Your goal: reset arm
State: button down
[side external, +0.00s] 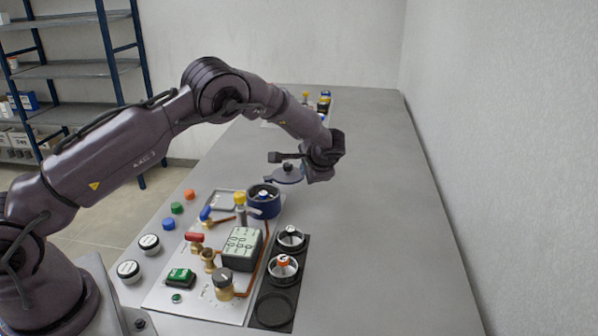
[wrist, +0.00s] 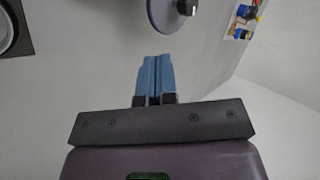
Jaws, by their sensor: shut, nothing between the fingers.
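My gripper shows in the wrist view with its two blue fingers (wrist: 155,80) closed together and nothing between them. In the side external view my arm reaches across the panel from the left, bent at the elbow. Its wrist end is above the table, to the right of the blue pot (side external: 263,201); the fingertips are hard to make out there. A grey-blue round lid (side external: 288,178) with a dark knob is beside the wrist end in that view. The lid (wrist: 163,17) also shows at the top of the wrist view, apart from the fingers.
A panel with valves, a grey-green box (side external: 242,248) and copper pipes lies on the table (side external: 385,220). A dark tray (side external: 272,312) with round seats is at its right. Coloured caps and white-topped jars stand left. The table's right side is clear.

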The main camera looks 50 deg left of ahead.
jog(key=s+d+r+n+t+h, duration=0.1)
jog(key=s+d+r+h, duration=0.2)
jog(key=s, duration=0.9)
jog(key=s+d+r+n+t+h, duration=0.1)
jog(key=s+d+r+h, duration=0.2)
jog(key=s+d+r, duration=0.4)
jog(key=s+d+r+n+t+h, duration=0.1)
jog(key=s+d+r, duration=0.3)
jog(key=s+r, duration=0.8)
jog(key=s+h, duration=0.1)
jog(key=s, duration=0.4)
jog(key=shift+d+r+h, duration=0.35)
jog(key=shift+d+h, duration=0.05)
jog(key=c, duration=1.8)
grip_release()
jog(key=shift+c, duration=0.2)
